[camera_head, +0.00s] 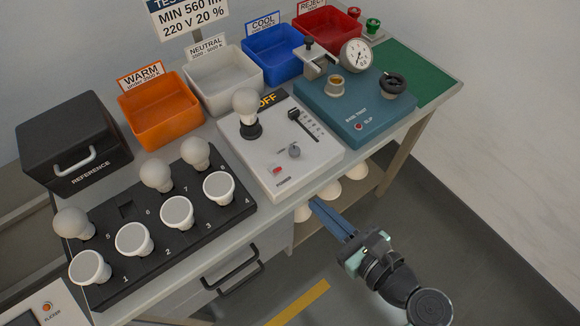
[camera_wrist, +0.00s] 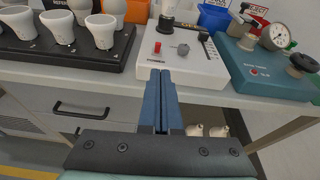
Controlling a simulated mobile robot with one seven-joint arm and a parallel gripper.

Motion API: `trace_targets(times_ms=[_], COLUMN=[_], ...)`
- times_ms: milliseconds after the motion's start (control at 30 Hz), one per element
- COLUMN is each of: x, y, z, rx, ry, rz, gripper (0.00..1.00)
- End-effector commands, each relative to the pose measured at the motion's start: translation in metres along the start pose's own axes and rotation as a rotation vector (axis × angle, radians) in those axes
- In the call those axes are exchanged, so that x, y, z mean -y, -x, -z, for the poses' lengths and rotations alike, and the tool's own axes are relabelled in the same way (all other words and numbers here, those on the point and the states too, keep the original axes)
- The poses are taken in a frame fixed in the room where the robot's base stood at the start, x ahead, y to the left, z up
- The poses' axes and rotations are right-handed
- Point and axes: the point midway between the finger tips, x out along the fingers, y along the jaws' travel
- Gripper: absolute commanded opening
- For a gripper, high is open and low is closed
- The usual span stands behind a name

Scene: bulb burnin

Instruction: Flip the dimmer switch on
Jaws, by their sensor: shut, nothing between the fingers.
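The light grey tester box (camera_head: 262,158) stands on the bench, with a white bulb (camera_head: 246,103) upright in its black socket and a sign reading OFF behind it. On its top are a dark slider (camera_head: 294,115) in a slot, a grey knob (camera_head: 294,151) and a red power switch (camera_head: 277,170). In the wrist view the red switch (camera_wrist: 157,47) and the knob (camera_wrist: 183,49) show beyond my fingertips. My gripper (camera_head: 318,206) is shut and empty, in front of the bench edge, apart from the box. Its blue fingers (camera_wrist: 161,76) point toward the box front.
A black rack (camera_head: 190,228) with several bulbs stands at the left, beside a black reference case (camera_head: 70,150). A teal torque tester (camera_head: 345,108) stands at the right. Orange, white, blue and red bins line the back. More bulbs (camera_head: 331,189) lie on a shelf below.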

Motion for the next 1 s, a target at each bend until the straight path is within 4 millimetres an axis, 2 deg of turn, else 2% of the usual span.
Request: trace_targets(times_ms=[133, 533, 667, 1000], x=[-0.005, -0.005, -0.005, -0.006], y=[0.005, 0.0, -0.017, -0.076], z=[0.0, 0.001, 0.0, 0.0], rx=[0.012, 0.012, 0.013, 0.012], ry=[-0.062, -0.062, -0.061, -0.059], rz=[-0.01, -0.011, -0.013, -0.012], gripper=[0.0, 0.0, 0.0, 0.0])
